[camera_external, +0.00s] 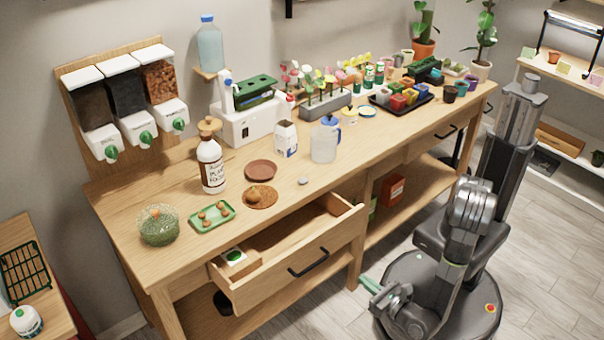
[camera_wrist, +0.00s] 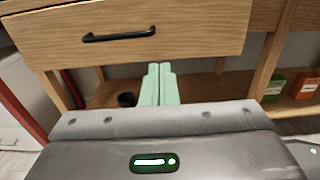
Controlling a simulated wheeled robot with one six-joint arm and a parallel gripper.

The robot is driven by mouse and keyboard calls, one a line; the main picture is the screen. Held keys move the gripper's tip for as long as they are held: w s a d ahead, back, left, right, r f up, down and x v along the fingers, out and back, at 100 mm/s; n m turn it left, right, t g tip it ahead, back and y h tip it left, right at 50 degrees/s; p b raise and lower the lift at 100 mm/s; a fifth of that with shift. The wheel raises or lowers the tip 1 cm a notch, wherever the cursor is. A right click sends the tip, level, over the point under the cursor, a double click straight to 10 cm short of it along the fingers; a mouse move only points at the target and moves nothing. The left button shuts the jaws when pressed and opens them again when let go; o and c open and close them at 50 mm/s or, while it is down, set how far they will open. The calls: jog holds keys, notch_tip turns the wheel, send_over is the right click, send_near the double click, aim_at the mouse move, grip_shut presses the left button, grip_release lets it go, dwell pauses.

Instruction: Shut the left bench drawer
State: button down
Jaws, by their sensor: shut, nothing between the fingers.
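The left bench drawer (camera_external: 295,262) is pulled well out from under the wooden bench top, with its black bar handle (camera_external: 308,263) on the front. A small box with a green and white top (camera_external: 235,258) lies inside at its left end. The drawer front (camera_wrist: 190,32) and handle (camera_wrist: 119,35) fill the top of the wrist view. My gripper (camera_external: 366,284) is in front of the drawer, to the right of the handle and lower. In the wrist view its pale green fingers (camera_wrist: 159,70) are together and empty, with the tips just below the drawer's lower edge.
A bench leg (camera_external: 357,262) stands right of the drawer. Orange (camera_wrist: 303,86) and green (camera_wrist: 273,86) boxes sit on the lower shelf. The floor in front is clear.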

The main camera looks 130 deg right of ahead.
aim_at(310, 230)
jog(key=s+d, duration=0.1)
jog(key=d, duration=0.4)
jog(key=s+d, duration=0.2)
jog(key=d, duration=0.3)
jog(key=s+d, duration=0.1)
jog(key=d, duration=0.4)
jog(key=shift+s+d+r, duration=0.1)
jog(key=shift+s+r, duration=0.1)
jog(key=d+b, duration=0.2)
jog(key=d, duration=1.2)
jog(key=shift+d, duration=0.35)
jog(key=shift+d+r, duration=0.2)
